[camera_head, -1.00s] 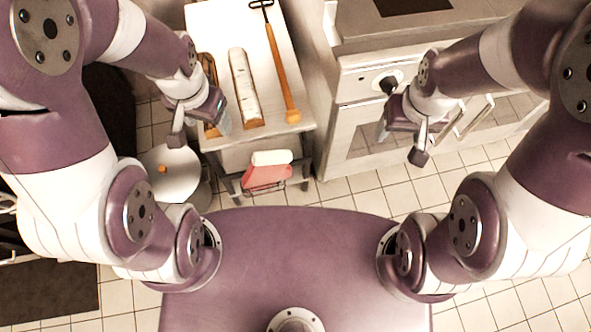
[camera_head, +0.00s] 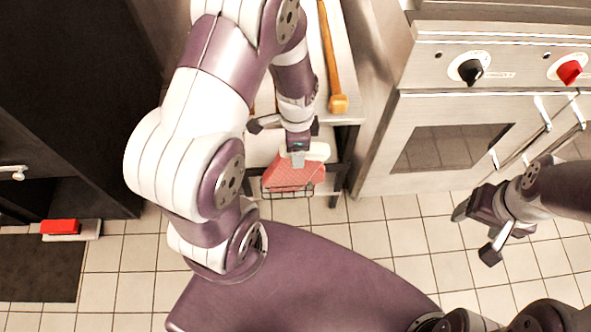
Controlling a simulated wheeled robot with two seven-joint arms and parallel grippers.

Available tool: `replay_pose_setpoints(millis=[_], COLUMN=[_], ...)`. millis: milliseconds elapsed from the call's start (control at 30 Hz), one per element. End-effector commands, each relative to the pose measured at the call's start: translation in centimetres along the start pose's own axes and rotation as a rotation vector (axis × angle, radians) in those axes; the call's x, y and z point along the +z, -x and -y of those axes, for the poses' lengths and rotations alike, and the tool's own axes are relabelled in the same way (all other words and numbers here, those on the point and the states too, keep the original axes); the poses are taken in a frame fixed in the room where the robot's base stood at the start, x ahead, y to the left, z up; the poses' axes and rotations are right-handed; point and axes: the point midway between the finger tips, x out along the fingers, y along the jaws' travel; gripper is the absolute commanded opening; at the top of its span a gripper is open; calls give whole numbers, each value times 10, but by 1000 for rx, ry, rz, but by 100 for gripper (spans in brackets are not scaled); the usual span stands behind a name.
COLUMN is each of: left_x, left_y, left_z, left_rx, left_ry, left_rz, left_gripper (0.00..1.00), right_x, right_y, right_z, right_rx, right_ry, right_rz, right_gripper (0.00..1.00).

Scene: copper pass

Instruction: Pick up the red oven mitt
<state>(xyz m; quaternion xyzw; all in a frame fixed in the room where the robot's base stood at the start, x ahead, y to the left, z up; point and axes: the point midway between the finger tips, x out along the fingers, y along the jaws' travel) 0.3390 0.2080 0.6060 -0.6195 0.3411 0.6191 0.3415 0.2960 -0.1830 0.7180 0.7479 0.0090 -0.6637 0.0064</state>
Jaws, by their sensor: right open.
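The red oven mitt (camera_head: 290,178) with a white cuff hangs or lies at a wire rack on the low front of the cart, left of the oven. My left gripper (camera_head: 297,155) is over the mitt's cuff in the head view and hides part of it. I cannot tell whether it touches the mitt or how its jaws stand. My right gripper (camera_head: 477,232) is open and empty, over the floor in front of the oven.
The cart top (camera_head: 345,60) holds a wooden-handled tool (camera_head: 328,50). The oven (camera_head: 470,120) stands right of the cart. A dark cabinet (camera_head: 60,100) is at left, with a red item (camera_head: 60,226) low beside it. Tiled floor is clear in front.

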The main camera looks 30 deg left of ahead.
Motion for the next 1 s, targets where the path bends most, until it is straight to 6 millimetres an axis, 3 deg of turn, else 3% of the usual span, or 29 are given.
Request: replay_pose_setpoints(millis=[33, 133, 367, 567, 833, 1000], left_x=[3, 3, 3, 3, 2, 2], left_y=[-16, -33, -32, -32, -27, 13], left_z=[-1, -2, -1, -1, -1, 0], left_rx=[2, 3, -1, 0, -1, -4], left_ry=[2, 1, 1, 1, 1, 1], left_rz=[1, 1, 0, 0, 0, -2], left_gripper=[68, 68, 65, 0, 0, 0], right_x=[2, 2, 2, 2, 2, -1], right_y=[-12, -18, -16, -16, -13, 7], right_z=[0, 0, 0, 0, 0, 0], right_rx=[0, 0, 0, 0, 0, 0], right_ry=[0, 0, 0, 0, 0, 0], right_rz=[0, 1, 0, 0, 1, 0], right_gripper=[68, 68, 68, 68, 68, 68])
